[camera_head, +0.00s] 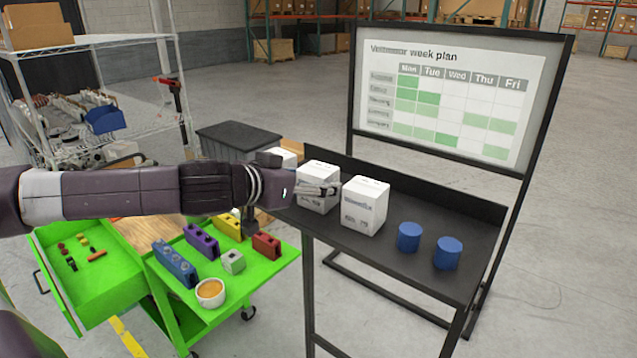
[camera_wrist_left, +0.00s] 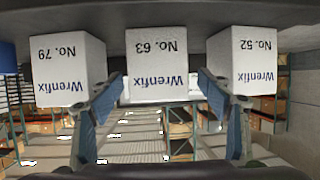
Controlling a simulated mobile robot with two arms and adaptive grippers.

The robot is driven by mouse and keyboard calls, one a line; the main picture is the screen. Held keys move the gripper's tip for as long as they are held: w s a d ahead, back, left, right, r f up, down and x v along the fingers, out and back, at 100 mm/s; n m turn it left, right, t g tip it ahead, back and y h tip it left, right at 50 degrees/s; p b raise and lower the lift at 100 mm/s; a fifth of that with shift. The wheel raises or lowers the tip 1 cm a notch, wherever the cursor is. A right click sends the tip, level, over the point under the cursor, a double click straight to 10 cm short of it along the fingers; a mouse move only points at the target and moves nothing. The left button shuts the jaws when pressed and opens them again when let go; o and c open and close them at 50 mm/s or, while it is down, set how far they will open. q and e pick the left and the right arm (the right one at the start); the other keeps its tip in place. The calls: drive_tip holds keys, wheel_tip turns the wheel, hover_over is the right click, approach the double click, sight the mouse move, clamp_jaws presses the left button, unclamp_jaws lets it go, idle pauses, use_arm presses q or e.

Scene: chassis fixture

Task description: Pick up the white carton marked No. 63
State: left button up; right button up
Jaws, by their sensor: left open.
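The white carton marked No. 63 (camera_wrist_left: 157,60) is the middle of three white cartons in the left wrist view, where its print appears upside down. In the head view it is the middle carton (camera_head: 319,173) on the black shelf table (camera_head: 400,250), partly covered by my gripper. My left gripper (camera_head: 325,189) is open in front of it. In the left wrist view the fingers (camera_wrist_left: 158,80) spread towards its two sides; I cannot tell whether the tips reach past its front face. My right gripper is not in view.
Carton No. 79 (camera_wrist_left: 67,68) and carton No. 52 (camera_wrist_left: 242,62) stand close on either side. Two blue cylinders (camera_head: 409,237) (camera_head: 447,253) stand further right. A green cart (camera_head: 240,290) with coloured blocks and a cup is below my arm. A whiteboard (camera_head: 455,95) stands behind.

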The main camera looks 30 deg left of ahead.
use_arm(q)
drive_tip(key=shift+w+d+f, duration=0.1)
drive_tip(key=shift+w+f, duration=0.2)
drive_tip(key=shift+w, duration=0.05)
drive_tip(key=shift+w+f, duration=0.25)
drive_tip(key=shift+w, duration=0.8)
drive_tip(key=shift+c, duration=0.3)
drive_tip(key=c, duration=1.5)
